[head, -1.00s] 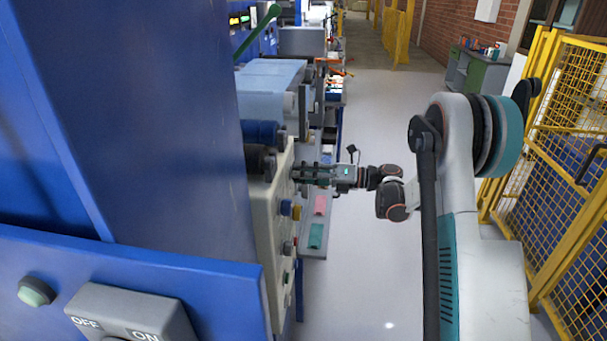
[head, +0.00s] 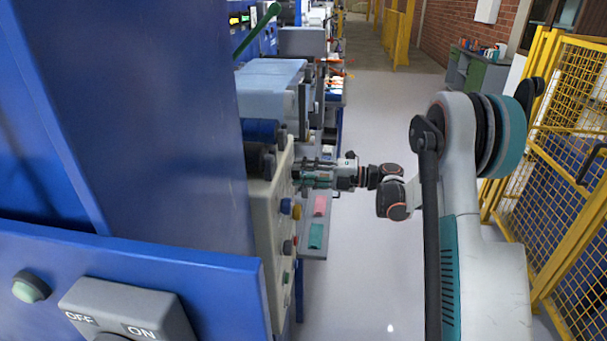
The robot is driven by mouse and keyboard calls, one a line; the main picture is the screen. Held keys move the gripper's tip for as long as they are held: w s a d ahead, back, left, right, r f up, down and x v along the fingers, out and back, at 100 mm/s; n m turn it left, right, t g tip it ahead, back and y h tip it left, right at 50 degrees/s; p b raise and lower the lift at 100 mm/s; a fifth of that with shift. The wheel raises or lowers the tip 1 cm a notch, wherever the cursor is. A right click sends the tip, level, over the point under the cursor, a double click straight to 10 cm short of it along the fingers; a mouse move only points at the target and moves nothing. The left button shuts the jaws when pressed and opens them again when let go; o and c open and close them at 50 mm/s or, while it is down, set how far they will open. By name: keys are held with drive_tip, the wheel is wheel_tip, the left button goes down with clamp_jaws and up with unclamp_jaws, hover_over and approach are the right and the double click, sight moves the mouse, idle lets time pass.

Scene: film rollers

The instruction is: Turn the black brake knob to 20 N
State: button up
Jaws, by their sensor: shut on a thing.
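My gripper (head: 299,173) reaches left to the upper part of a cream control panel (head: 262,215) on the blue machine. Its two long fingers lie roughly level and their tips meet the panel's edge-on face. The gripper is shut on the black brake knob there. The knob is small, dark and mostly hidden by the fingertips, and its scale and 20 N mark cannot be read from this angle.
A grey shelf (head: 313,253) with pink and green pads lies beyond. A yellow fence (head: 565,160) stands right; the floor between is clear.

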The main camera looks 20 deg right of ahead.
drive_tip(key=shift+m, duration=0.9)
drive_tip(key=o, duration=1.1)
drive_tip(key=shift+c, duration=0.2)
drive_tip(key=shift+d, duration=0.1)
drive_tip(key=v, duration=1.2)
drive_tip(key=shift+f, duration=0.1)
